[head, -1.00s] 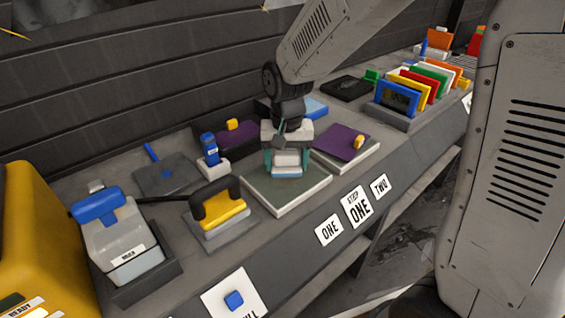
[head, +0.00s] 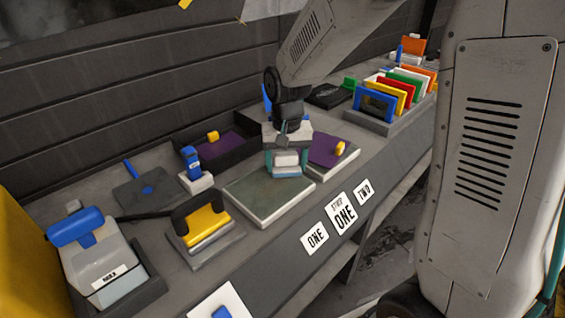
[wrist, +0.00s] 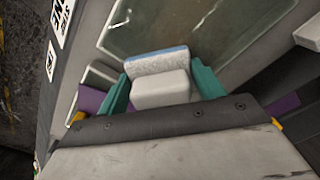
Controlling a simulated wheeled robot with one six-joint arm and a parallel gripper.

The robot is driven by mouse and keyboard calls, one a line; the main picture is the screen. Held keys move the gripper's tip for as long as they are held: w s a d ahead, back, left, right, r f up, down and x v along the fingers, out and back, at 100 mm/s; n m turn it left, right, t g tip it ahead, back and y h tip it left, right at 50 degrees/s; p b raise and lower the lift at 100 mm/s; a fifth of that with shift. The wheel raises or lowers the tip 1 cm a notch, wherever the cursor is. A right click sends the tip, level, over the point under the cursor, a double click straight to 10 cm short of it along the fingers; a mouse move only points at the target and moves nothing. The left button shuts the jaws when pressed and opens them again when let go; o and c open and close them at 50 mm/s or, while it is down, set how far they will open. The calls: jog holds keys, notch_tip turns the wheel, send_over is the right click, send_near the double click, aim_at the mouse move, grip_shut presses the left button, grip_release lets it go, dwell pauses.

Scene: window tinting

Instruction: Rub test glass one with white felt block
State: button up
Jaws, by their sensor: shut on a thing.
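Test glass one (head: 262,204) is a grey-green pane in a pale frame, lying flat on the bench behind the ONE label. It also shows in the wrist view (wrist: 200,25). My gripper (head: 286,163) has its teal fingers shut on the white felt block (wrist: 160,88), which has a pale blue layer along one side. The block is at the right end of the glass, beside the second plate. In the wrist view it overlaps the glass's near edge. I cannot tell whether it touches the glass.
A second plate with a purple sheet (head: 326,150) and yellow tab lies just right of the glass. A yellow tool with a black handle (head: 203,222) stands left. A rack of coloured panels (head: 388,100) stands right.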

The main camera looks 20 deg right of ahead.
aim_at(281, 179)
jog(key=shift+s+d, duration=0.2)
jog(key=shift+s, duration=0.5)
jog(key=shift+s+a+r, duration=0.1)
jog(key=shift+s+a, duration=0.15)
jog(key=shift+a, duration=0.5)
jog(key=shift+s+a, duration=0.25)
jog(key=shift+a, duration=0.5)
jog(key=shift+s+a, duration=0.35)
jog(key=shift+a, duration=0.4)
jog(key=shift+s+a, duration=0.3)
jog(key=shift+a, duration=0.45)
jog(key=shift+s+a, duration=0.4)
jog(key=shift+a, duration=0.55)
jog(key=shift+s+a, duration=0.4)
jog(key=shift+a, duration=0.55)
jog(key=shift+s+a, duration=0.4)
jog(key=shift+a, duration=0.55)
jog(key=shift+w+d, duration=0.65)
jog(key=shift+d, duration=0.85)
jog(key=shift+w+d, duration=0.6)
jog(key=shift+d, duration=0.85)
jog(key=shift+w+d, duration=0.65)
jog(key=shift+d, duration=0.85)
jog(key=shift+w+d+f, duration=0.15)
jog(key=shift+w+d, duration=0.1)
jog(key=shift+d, duration=0.45)
jog(key=shift+w+d+f, duration=0.1)
jog(key=shift+w+d, duration=0.15)
jog(key=shift+d, duration=0.45)
jog(key=shift+r, duration=3.05)
